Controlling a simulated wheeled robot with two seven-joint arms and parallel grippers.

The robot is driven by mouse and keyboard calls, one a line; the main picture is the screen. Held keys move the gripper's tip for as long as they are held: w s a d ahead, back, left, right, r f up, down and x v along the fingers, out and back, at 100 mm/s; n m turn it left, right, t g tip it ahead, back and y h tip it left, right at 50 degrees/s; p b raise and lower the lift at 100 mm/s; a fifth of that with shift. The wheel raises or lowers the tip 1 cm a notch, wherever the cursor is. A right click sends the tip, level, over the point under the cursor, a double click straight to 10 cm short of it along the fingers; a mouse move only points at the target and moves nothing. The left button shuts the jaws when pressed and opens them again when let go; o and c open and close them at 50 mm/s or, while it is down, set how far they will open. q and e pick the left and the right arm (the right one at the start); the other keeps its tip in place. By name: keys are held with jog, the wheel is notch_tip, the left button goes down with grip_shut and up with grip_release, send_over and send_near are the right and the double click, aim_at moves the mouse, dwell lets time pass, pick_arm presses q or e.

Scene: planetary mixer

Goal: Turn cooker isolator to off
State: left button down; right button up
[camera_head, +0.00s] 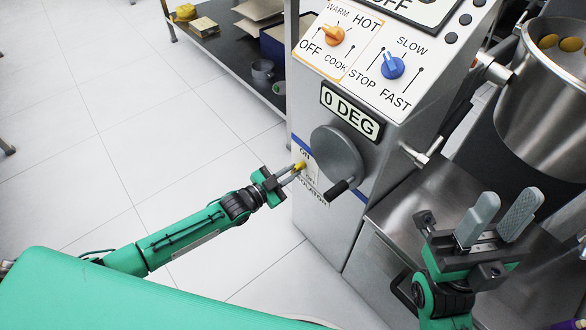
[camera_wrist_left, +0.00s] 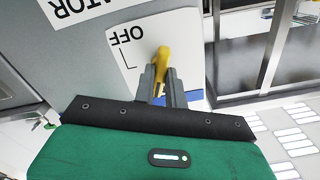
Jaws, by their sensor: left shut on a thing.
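The cooker isolator is a yellow lever (camera_head: 300,166) on a white labelled plate, low on the left side of the mixer's front panel. My left gripper (camera_head: 290,174) is at the lever. In the left wrist view the yellow lever (camera_wrist_left: 162,62) stands between the grey fingers (camera_wrist_left: 158,84), which are shut on it. The word OFF (camera_wrist_left: 126,36) and a corner mark show on the plate beside it. The fingers hide the lever's lower part. My right gripper (camera_head: 498,222) is open and empty, at the lower right in front of the steel surface.
A grey handwheel (camera_head: 336,154) with a black handle (camera_head: 338,188) sits just right of the isolator. Above are a 0 DEG display (camera_head: 351,110), an orange knob (camera_head: 333,36) and a blue knob (camera_head: 392,67). A steel bowl (camera_head: 540,110) stands at right. Floor at left is clear.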

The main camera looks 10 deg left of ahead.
pick_arm(q)
jog(key=shift+r+m+p, duration=0.1)
jog(key=shift+m+p, duration=0.3)
jog(key=shift+m, duration=0.6)
jog(key=m, duration=0.2)
jog(key=shift+m, duration=0.3)
jog(key=shift+m, duration=0.9)
jog(key=m, duration=0.2)
jog(key=shift+m, duration=0.4)
